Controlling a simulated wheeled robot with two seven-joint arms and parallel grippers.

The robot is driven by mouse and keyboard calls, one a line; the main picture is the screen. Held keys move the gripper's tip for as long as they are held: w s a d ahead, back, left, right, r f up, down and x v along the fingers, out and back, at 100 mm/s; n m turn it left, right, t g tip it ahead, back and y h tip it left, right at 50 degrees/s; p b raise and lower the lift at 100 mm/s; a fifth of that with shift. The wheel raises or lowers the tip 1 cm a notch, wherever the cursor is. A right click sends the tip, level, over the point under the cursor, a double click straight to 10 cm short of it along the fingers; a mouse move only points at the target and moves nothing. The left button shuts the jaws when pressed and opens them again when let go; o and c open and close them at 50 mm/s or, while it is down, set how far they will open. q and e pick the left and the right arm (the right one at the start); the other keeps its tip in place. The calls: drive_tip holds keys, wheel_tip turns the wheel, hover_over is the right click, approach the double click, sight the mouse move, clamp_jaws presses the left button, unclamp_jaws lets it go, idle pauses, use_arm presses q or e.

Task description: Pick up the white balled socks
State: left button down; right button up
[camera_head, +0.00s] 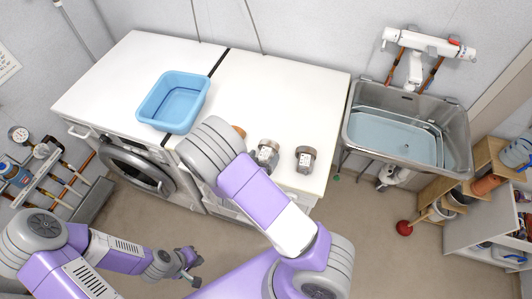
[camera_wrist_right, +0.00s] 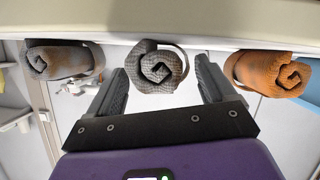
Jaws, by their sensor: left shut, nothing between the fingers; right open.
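In the right wrist view, three rolled cloth bundles sit in a row at the top: a pale grey textured roll (camera_wrist_right: 158,70) in the middle, a brown-grey roll (camera_wrist_right: 62,62) at left and an orange roll (camera_wrist_right: 272,72) at right. None is clearly white; the middle one is the palest. My right gripper (camera_wrist_right: 163,68) is open, its fingers on either side of the middle roll in the picture; contact cannot be told. My left gripper (camera_head: 190,266) is shut and empty, low over the floor.
A blue basin (camera_head: 150,112) stands on the white counter (camera_head: 285,85), left of my right arm. A sink (camera_head: 440,120) with water is at right. A front-loading washer (camera_head: 135,165) is below the counter. The counter's back right is clear.

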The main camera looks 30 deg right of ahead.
drive_tip(key=shift+x, duration=0.9)
drive_tip(key=shift+a, duration=0.1)
drive_tip(key=shift+c, duration=0.4)
